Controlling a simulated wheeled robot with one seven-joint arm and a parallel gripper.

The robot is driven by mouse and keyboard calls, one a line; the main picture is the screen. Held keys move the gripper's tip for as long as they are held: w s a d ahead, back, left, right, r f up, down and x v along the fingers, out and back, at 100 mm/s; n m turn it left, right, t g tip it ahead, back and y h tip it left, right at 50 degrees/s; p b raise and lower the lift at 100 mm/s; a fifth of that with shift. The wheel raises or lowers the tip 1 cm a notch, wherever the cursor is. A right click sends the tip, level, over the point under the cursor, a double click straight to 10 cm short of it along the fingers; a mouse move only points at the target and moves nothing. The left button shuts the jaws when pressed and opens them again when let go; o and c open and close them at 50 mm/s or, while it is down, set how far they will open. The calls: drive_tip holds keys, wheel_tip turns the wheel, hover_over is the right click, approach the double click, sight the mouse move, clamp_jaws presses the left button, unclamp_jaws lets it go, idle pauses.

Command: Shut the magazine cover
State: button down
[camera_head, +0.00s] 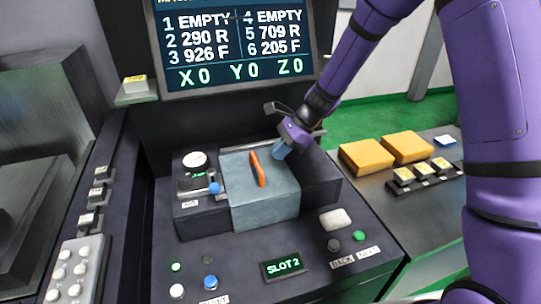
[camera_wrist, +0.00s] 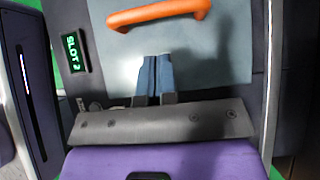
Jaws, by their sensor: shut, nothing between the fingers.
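The magazine cover (camera_head: 265,205) is a plain grey-blue panel with an orange bar handle (camera_head: 257,168). It lies over the middle of a dark housing, its lower part reaching down the front. In the wrist view the cover (camera_wrist: 210,65) fills the upper middle, with the handle (camera_wrist: 158,14) at the top edge. My gripper (camera_head: 279,152) is near the cover's back right corner, right of the handle and apart from it. Its blue fingers (camera_wrist: 155,60) are together and empty, pointing at the cover; whether they touch it I cannot tell.
A SLOT 2 display (camera_head: 284,266) and several buttons are on the panel in front. A dial (camera_head: 194,160) and a blue knob (camera_head: 214,188) sit left of the cover. Orange blocks (camera_head: 367,157) lie on the right bench. A screen (camera_head: 237,45) stands behind.

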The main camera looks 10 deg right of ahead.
drive_tip(key=s+d+r+n+h, duration=0.1)
drive_tip(key=s+d+r+n, duration=0.1)
drive_tip(key=d+r, duration=0.45)
drive_tip(key=s+d+r+n, duration=0.2)
drive_tip(key=d+r, duration=0.1)
drive_tip(key=r, duration=0.6)
drive_tip(key=s+d+r+n+t+h, duration=0.2)
drive_tip(key=s+d+r+n, duration=0.1)
drive_tip(key=s, duration=0.5)
drive_tip(key=s+d+r+n+t+h, duration=0.2)
drive_tip(key=s+d+r+n, duration=0.2)
drive_tip(key=s, duration=0.5)
drive_tip(key=s+d+r+n+t+h, duration=0.2)
drive_tip(key=s+d+r+n, duration=0.2)
drive_tip(key=s, duration=0.4)
drive_tip(key=shift+s+d+n+t+h, duration=0.15)
drive_tip(key=shift+n+t+h, duration=0.15)
drive_tip(key=shift+n, duration=0.1)
